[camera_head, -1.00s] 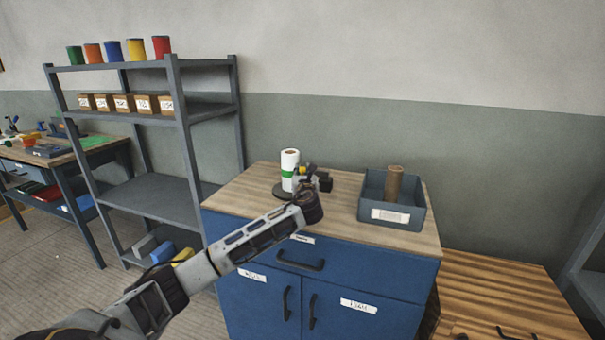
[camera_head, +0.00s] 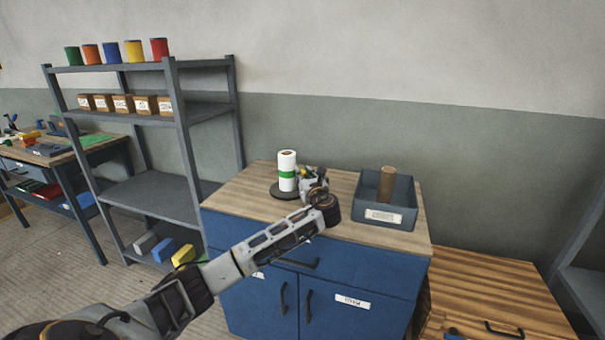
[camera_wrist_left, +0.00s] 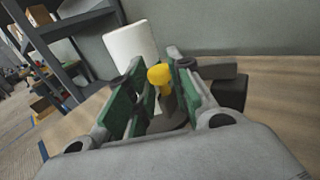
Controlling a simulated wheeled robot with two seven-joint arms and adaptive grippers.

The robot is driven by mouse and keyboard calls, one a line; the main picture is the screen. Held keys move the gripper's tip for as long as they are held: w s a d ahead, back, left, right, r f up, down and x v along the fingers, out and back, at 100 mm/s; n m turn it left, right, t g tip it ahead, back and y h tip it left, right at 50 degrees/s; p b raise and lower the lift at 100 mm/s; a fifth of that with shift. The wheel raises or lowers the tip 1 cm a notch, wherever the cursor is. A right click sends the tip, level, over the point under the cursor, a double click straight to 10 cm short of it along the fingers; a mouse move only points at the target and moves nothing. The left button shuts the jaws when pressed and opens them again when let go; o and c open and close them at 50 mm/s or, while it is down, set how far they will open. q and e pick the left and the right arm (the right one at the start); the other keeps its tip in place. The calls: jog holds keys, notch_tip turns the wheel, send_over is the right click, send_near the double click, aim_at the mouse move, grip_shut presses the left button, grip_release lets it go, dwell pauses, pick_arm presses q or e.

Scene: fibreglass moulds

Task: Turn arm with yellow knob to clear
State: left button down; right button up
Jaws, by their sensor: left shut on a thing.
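My left gripper (camera_head: 308,176) is just right of the roll, and my wrist hides most of the arm there. In the left wrist view, the yellow knob (camera_wrist_left: 160,75) sits between the green-padded fingers of my left gripper (camera_wrist_left: 158,88), which is shut on it. The white roll (camera_wrist_left: 131,50) rises behind the left finger. A dark block (camera_wrist_left: 230,90) is behind the right finger. My right gripper is not in view.
A blue-grey bin (camera_head: 389,213) holding a brown cylinder (camera_head: 386,184) stands right of my left gripper. A grey shelf unit (camera_head: 150,190) is at the left. The wooden top (camera_head: 240,205) is clear left of the roll.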

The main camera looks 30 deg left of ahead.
pick_arm(q)
jog(key=shift+w+d+n+g+y+p, duration=0.1)
jog(key=shift+d+n+g+y+p, duration=0.8)
jog(key=shift+g, duration=0.35)
jog(key=shift+d+n+g+y+p, duration=0.65)
jog(key=shift+d+n+g, duration=0.35)
jog(key=shift+g, duration=0.25)
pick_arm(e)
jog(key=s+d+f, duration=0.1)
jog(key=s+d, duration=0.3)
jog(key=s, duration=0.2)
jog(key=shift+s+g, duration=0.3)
pick_arm(q)
jog(key=c, duration=1.5)
grip_release()
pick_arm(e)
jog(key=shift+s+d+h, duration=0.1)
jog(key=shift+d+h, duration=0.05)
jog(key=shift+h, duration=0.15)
pick_arm(q)
jog(key=shift+r, duration=0.1)
